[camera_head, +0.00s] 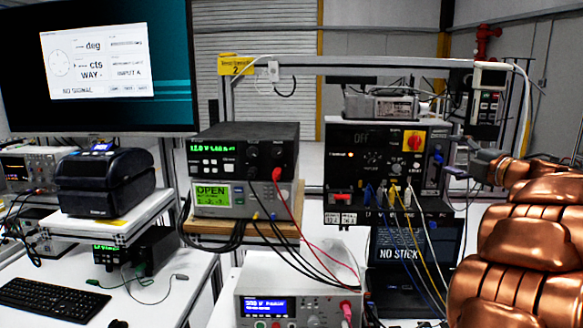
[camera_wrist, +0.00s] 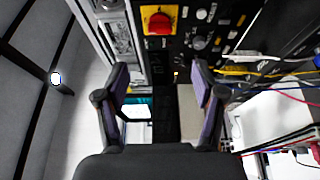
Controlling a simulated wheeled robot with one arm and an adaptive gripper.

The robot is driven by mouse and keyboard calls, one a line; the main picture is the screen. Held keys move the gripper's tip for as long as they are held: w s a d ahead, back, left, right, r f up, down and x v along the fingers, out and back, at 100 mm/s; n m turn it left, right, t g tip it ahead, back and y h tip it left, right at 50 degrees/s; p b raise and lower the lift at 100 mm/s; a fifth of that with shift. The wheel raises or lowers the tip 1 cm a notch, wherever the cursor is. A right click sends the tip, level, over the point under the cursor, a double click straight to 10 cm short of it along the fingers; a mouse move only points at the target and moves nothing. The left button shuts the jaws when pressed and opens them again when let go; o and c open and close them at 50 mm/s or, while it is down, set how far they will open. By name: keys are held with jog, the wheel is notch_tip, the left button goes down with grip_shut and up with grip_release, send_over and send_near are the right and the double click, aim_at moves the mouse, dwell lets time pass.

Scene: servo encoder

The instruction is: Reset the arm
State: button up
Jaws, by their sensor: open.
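My gripper (camera_head: 452,160) is at the right in the head view, at the end of my copper-coloured arm. It points left, in front of or beside the right edge of a black control panel (camera_head: 345,178); the exact gap is unclear. In the wrist view my gripper (camera_wrist: 160,88) shows two dark fingers with purplish inner pads spread wide apart. Nothing is between them. The panel also shows in the wrist view (camera_wrist: 190,18), turned on its side, beyond the fingertips, with a red knob on a yellow plate (camera_wrist: 158,22).
Stacked instruments (camera_head: 245,150) with red and black leads stand at centre. A white power supply (camera_head: 255,272) is in front of them. Blue, yellow and white cables (camera_head: 408,235) hang from the panel over a laptop (camera_head: 390,275). A large monitor (camera_head: 180,60), label printer (camera_head: 105,185) and keyboard (camera_head: 50,300) are at left.

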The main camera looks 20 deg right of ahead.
jog(key=w+a+r+m+g+h, duration=0.2)
jog(key=w+r+m+h, duration=0.2)
jog(key=m+h, duration=0.45)
jog(key=s+a+f+m+g+y, duration=0.2)
jog(key=s+a+f+m+g, duration=0.15)
jog(key=a+f, duration=0.5)
jog(key=s+a+f+m+g+y, duration=0.1)
jog(key=s+a+f+m+g, duration=0.25)
jog(key=a+f, duration=0.5)
jog(key=s+a+f+m+g+y, duration=0.2)
jog(key=s+a+f+m+g, duration=0.15)
jog(key=a+f, duration=0.5)
jog(key=s+a+f+g+y, duration=0.1)
jog(key=s+a+f+g, duration=0.1)
jog(key=s+a, duration=0.4)
jog(key=s+a+f+n+g+y, duration=0.1)
jog(key=s+a+f+g+y, duration=0.1)
jog(key=s+a+f, duration=0.3)
jog(key=s+a+f+n+g+y, duration=0.1)
jog(key=s+a+f+g+y, duration=0.1)
jog(key=s+a, duration=0.7)
notch_tip(320, 180, down, 2)
jog(key=shift+f+g, duration=0.25)
jog(key=shift+g, duration=0.4)
